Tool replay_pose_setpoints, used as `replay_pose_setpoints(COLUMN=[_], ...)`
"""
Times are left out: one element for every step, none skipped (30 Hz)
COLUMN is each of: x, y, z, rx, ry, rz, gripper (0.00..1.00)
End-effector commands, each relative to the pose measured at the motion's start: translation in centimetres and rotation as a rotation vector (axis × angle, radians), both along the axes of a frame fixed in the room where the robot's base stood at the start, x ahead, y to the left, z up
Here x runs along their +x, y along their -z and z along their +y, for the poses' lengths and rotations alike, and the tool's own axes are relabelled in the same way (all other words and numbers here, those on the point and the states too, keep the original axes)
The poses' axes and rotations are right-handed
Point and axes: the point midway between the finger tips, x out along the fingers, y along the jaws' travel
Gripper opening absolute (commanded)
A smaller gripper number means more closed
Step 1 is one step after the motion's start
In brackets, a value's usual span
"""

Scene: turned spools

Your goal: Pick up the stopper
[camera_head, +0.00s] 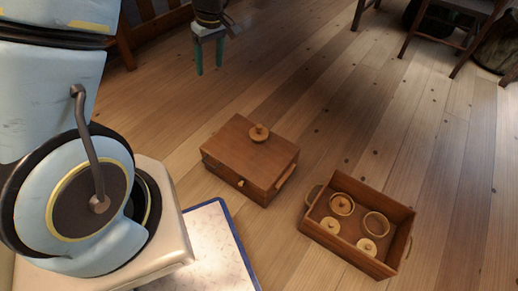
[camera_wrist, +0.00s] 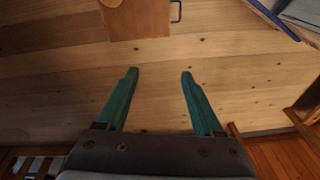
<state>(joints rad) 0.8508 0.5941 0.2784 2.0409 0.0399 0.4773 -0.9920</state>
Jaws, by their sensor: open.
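A small turned wooden piece with a knob (camera_head: 259,131) sits on top of a closed wooden box (camera_head: 235,160); I cannot tell whether it is the stopper. An open wooden tray (camera_head: 390,264) holds several round turned pieces: two at the back look like rings or cups, one with a knob inside (camera_head: 342,203), and two paler knobbed discs (camera_head: 329,226) stand in front. My gripper (camera_head: 209,70) is open and empty, with green fingers, well above the floor and behind the box. In the wrist view my gripper (camera_wrist: 159,73) points at bare floor; part of the box (camera_wrist: 140,20) shows at the top.
A white panel with a blue edge (camera_head: 218,235) is left of the tray, in front of the box. Wooden chairs (camera_head: 440,25) stand at the back right, and wooden furniture (camera_head: 150,25) at the back left. The plank floor (camera_head: 330,100) between is clear.

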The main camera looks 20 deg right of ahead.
Motion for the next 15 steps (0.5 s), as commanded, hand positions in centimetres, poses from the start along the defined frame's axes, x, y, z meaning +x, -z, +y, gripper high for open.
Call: replay_pose_setpoints(x=[-0.1, -0.1, -0.1, -0.2, -0.2, -0.4, -0.5, -0.7, -0.9, -1.1, -1.3, -1.6, -1.8, -2.0, -2.2], y=[4.7, 6.2, 8.3, 9.8, 11.2, 13.2, 14.5, 15.8, 17.4, 18.5, 19.5, 20.7, 21.5, 22.1, 22.8], z=[-2.0, -3.0, -4.4, -5.4, -6.4, -7.8, -8.8, -9.7, -11.0, -11.8, -12.6, -13.6, -14.2, -14.8, -15.4], rx=[0.013, 0.020, 0.026, 0.031, 0.035, 0.039, 0.041, 0.044, 0.045, 0.046, 0.046, 0.045, 0.045, 0.044, 0.043], ry=[-0.007, -0.019, -0.036, -0.046, -0.058, -0.072, -0.082, -0.092, -0.103, -0.111, -0.118, -0.126, -0.132, -0.137, -0.142], rz=[-0.014, -0.024, -0.040, -0.053, -0.066, -0.084, -0.098, -0.111, -0.130, -0.143, -0.156, -0.172, -0.182, -0.191, -0.202], gripper=[0.68, 0.68, 0.68, 0.68, 0.68, 0.68, 0.68, 0.68, 0.68, 0.68, 0.68, 0.68, 0.68, 0.68, 0.68])
